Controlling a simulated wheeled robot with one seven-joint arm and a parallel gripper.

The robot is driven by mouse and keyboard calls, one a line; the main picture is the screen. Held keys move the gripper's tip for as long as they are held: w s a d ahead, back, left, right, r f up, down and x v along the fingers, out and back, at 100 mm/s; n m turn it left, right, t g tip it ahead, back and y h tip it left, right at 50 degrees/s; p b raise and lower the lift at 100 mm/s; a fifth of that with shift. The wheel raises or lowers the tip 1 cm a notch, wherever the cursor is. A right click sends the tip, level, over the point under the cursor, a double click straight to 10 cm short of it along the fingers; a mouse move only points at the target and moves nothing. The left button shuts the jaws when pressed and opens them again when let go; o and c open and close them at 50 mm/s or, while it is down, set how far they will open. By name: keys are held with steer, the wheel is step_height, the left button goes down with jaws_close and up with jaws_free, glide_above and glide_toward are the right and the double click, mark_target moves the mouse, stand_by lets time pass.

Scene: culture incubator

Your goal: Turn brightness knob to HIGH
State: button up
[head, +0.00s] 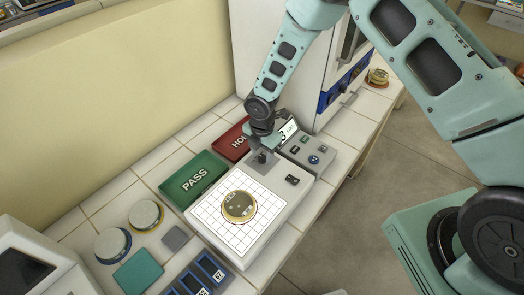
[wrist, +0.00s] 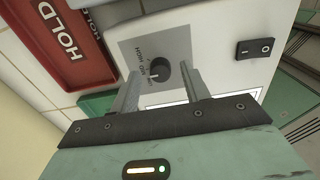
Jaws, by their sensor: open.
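The brightness knob (wrist: 160,70) is a dark round knob on a grey label plate (wrist: 135,45) in the wrist view. My gripper (wrist: 164,78) is open, with one finger on each side of the knob. Gaps show between the fingers and the knob in this view. In the head view my gripper (head: 264,148) is above the knob (head: 262,159) at the back of the white light box (head: 205,232).
A red HOLD tray (head: 229,136) and a green PASS tray (head: 194,178) stand left of the box. A round dish (head: 239,206) lies on its lit grid. A rocker switch (head: 292,180) and a grey button unit (head: 308,155) are at the right. A white cabinet stands behind.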

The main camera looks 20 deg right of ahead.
steer(key=shift+f, duration=0.35)
steer(key=c, duration=1)
steer(key=shift+b, duration=0.3)
steer(key=m+b, duration=0.3)
steer(key=shift+f+m, duration=0.15)
steer(key=shift+m, duration=0.25)
steer(key=shift+m+b, duration=1.7)
steer(key=shift+m, duration=0.9)
steer(key=shift+r, duration=0.2)
